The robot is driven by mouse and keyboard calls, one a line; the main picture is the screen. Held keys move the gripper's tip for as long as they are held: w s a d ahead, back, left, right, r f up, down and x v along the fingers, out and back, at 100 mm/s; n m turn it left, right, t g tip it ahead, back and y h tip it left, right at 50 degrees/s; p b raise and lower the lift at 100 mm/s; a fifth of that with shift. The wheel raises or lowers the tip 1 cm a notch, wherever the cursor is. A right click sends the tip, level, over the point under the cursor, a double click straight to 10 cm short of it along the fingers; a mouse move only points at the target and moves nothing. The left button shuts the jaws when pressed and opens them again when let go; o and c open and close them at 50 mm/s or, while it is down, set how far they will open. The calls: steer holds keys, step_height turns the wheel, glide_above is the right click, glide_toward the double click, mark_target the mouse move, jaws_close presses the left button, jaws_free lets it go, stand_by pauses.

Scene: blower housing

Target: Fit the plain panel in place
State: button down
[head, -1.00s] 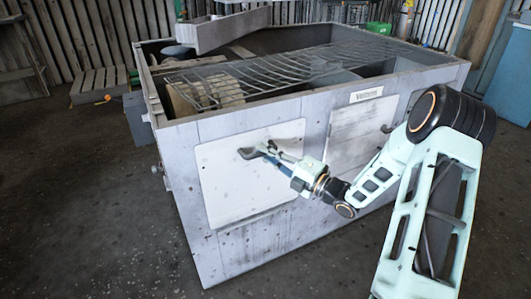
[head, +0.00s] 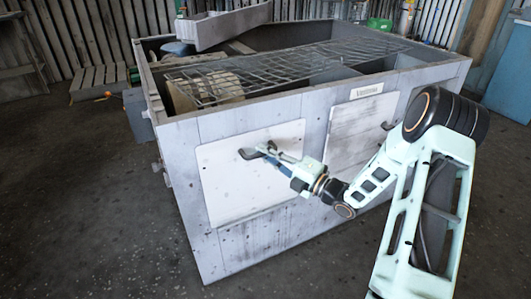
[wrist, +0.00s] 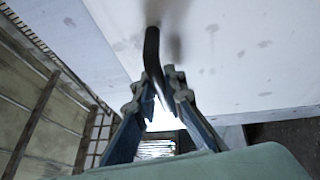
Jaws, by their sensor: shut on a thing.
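The plain panel (head: 240,192) is a pale, flat, spotted sheet, upright against the left part of the housing's long front wall (head: 205,245). From here I cannot tell whether it sits flush or stands slightly off the wall. A dark curved handle (head: 247,153) sticks out near its upper middle. My gripper (head: 270,151) is shut on this handle, coming in from the right. In the wrist view the dark handle (wrist: 152,52) runs down between the fingertips (wrist: 158,88), and the pale panel face (wrist: 235,60) fills the upper right. The wall behind the panel is hidden.
A second, worn panel (head: 352,130) with its own handle (head: 388,126) is on the front wall to the right, below a label plate (head: 366,91). Wire mesh (head: 290,68) covers much of the housing's open top. The floor (head: 90,220) at front left is clear.

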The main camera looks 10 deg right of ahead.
steer(key=shift+w+f, duration=0.1)
stand_by(0.4)
steer(key=c, duration=1.4)
jaws_free()
steer(key=shift+f, duration=0.2)
steer(key=shift+c, duration=0.2)
steer(key=s+d, duration=0.2)
steer(key=s, duration=0.5)
steer(key=shift+s+d, duration=0.2)
steer(key=shift+s, duration=0.1)
